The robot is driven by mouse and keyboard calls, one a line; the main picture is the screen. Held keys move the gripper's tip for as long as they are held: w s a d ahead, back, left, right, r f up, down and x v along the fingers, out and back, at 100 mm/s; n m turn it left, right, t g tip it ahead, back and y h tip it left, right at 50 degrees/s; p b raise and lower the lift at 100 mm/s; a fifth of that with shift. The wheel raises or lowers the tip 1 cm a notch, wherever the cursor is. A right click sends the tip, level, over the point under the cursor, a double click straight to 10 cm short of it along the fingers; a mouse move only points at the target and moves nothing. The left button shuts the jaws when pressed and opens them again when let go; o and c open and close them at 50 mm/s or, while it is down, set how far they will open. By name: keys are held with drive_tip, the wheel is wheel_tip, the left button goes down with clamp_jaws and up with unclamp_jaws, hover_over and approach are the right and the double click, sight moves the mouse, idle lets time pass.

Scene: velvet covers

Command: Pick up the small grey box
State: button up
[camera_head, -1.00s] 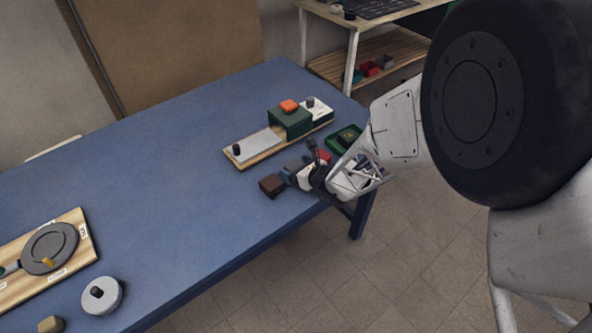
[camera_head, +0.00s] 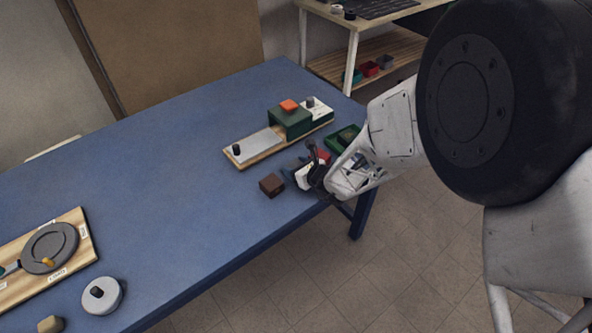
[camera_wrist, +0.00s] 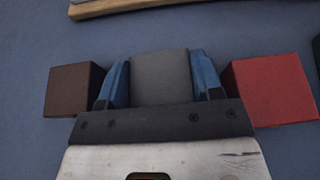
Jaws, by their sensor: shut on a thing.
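The small grey box (camera_wrist: 161,78) sits between the blue fingers of my gripper (camera_wrist: 162,80) in the wrist view, with a brown box to its left and a red box to its right. My gripper is shut on the grey box. In the head view my gripper (camera_head: 306,172) is low at the table's right edge, and it largely hides the grey box there. I cannot tell whether the box is touching the table.
A brown box (camera_head: 272,185) and a red box (camera_head: 323,157) stand close on either side. Behind is a wooden board (camera_head: 262,155) with a green block (camera_head: 291,122). A green tray (camera_head: 335,146) lies close by. The blue table's (camera_head: 180,190) middle is clear.

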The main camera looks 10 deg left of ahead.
sight(296, 166)
idle(0.3)
drive_tip(key=shift+r, duration=0.75)
wheel_tip(296, 166, up, 2)
drive_tip(key=shift+r, duration=0.2)
drive_tip(key=s+d, duration=0.2)
drive_tip(key=s, duration=0.3)
drive_tip(key=s+d, duration=0.2)
drive_tip(key=s, duration=0.3)
drive_tip(key=s+d+r, duration=0.1)
drive_tip(key=s+d, duration=0.1)
drive_tip(key=s, duration=0.2)
drive_tip(key=shift+s+d, duration=0.1)
drive_tip(key=shift+s, duration=0.3)
